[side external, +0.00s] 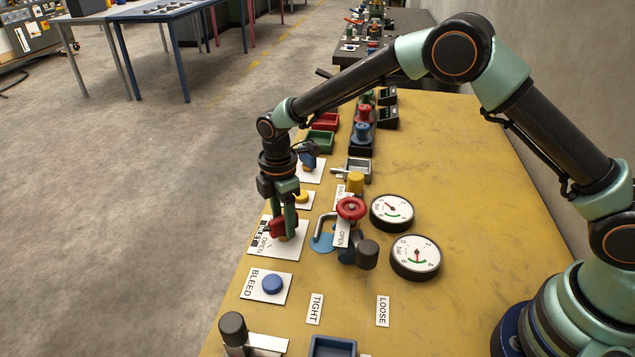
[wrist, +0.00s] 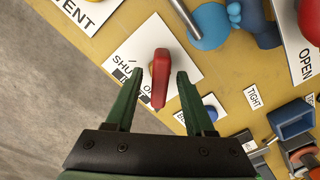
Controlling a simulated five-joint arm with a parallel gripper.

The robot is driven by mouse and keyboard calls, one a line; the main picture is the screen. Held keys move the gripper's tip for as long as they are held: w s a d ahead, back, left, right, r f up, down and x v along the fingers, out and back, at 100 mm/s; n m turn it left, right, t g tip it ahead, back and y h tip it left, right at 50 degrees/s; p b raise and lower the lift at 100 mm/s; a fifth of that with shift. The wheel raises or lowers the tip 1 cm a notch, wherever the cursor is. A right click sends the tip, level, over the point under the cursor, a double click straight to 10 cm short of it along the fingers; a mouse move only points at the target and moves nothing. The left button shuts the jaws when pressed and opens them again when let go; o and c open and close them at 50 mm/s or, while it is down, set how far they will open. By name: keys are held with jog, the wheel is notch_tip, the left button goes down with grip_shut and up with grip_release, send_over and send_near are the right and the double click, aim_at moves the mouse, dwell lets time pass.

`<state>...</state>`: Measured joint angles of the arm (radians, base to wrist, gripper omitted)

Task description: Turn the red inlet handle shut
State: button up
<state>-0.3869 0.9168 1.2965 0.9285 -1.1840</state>
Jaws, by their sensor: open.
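The red inlet handle (wrist: 161,78) is a narrow upright bar on a white plate (wrist: 150,40). The plate carries lettering, partly readable as "SHU" in the wrist view and "OPEN" in the side view. My gripper (wrist: 161,74) is open, with one green finger on each side of the handle and a visible gap at both. In the side view my gripper (side external: 283,228) points straight down over the plate, and the handle (side external: 278,225) shows partly behind a finger. Whether the fingers touch the plate cannot be told.
A blue BLEED button (side external: 272,284) is on a plate nearer the camera. A red handwheel (side external: 351,208) with a hanging OPEN tag stands to the right, beside two gauges (side external: 415,256). A yellow button (side external: 302,197) is behind my gripper. The yellow bench top (side external: 465,180) is clear farther right.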

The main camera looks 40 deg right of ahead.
grip_shut()
jog(key=shift+m, duration=0.4)
jog(key=m, duration=0.8)
jog(key=shift+m, duration=0.3)
jog(key=m, duration=0.4)
jog(key=shift+m, duration=2.2)
